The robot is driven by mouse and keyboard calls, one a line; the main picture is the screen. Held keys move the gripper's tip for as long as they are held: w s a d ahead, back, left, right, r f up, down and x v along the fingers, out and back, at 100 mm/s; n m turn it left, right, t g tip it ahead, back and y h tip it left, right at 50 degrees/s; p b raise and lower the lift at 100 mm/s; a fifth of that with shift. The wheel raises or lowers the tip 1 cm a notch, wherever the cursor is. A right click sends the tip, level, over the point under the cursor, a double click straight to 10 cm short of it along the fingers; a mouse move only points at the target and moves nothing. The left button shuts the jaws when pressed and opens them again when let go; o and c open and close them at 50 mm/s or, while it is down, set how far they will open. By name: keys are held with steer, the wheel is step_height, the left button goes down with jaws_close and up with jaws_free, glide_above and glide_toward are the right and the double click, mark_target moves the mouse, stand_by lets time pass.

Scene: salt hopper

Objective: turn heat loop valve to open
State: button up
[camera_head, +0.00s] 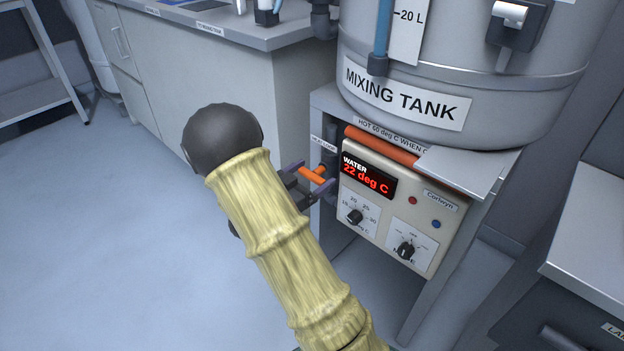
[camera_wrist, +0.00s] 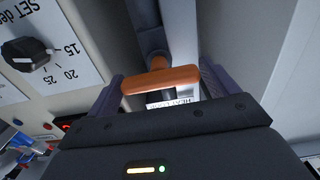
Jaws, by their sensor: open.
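The heat loop valve has an orange T-shaped handle (camera_head: 312,174) on a dark vertical pipe (camera_head: 330,150), left of the heater control panel under the mixing tank. In the wrist view the handle (camera_wrist: 160,79) lies crosswise between my two fingers, with its stem end toward the pipe. My gripper (camera_head: 308,182) is open around the handle; its purple-grey fingers stand on either side. In the wrist view my gripper (camera_wrist: 162,88) shows small gaps or near contact at the handle's ends; I cannot tell if they touch. A label behind the handle is partly hidden.
The control panel (camera_head: 380,235) stands close to the right, with two knobs and a display reading 22 deg C. The mixing tank (camera_head: 450,60) is above, with an orange pipe (camera_head: 385,146) beneath it. A grey counter (camera_head: 235,45) stands behind. Floor at left is clear.

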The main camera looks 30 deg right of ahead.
steer(key=shift+d, duration=0.15)
steer(key=shift+c, duration=0.5)
steer(key=c, duration=0.6)
